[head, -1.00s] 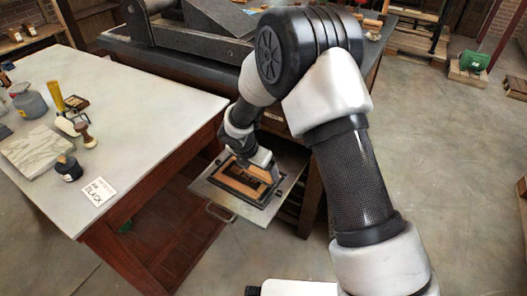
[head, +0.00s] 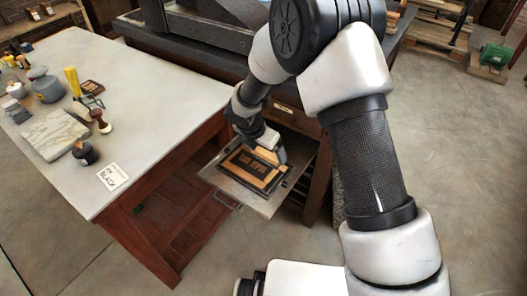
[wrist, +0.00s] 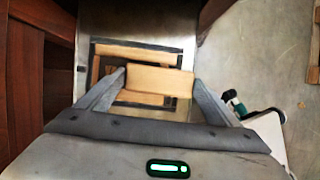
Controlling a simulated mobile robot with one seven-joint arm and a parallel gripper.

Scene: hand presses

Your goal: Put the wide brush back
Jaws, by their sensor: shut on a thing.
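My gripper (head: 272,152) is low over a pulled-out metal tray at the press stand. In the wrist view it (wrist: 160,78) is shut on a wide, pale tan wooden piece that spans both fingers, which I take to be the wide brush (wrist: 160,80). Its bristles do not show, and I cannot tell whether it touches what lies below. Under it, a dark frame with wooden blocks and dark type (head: 240,168) lies on the metal tray (head: 216,176).
The pale-topped table (head: 150,90) at left holds a marble slab (head: 55,136), a dark ink jar (head: 84,153), a round-headed wooden tool (head: 101,122), a yellow-handled tool (head: 72,80) and a label card (head: 113,177). The dark press (head: 200,30) stands behind.

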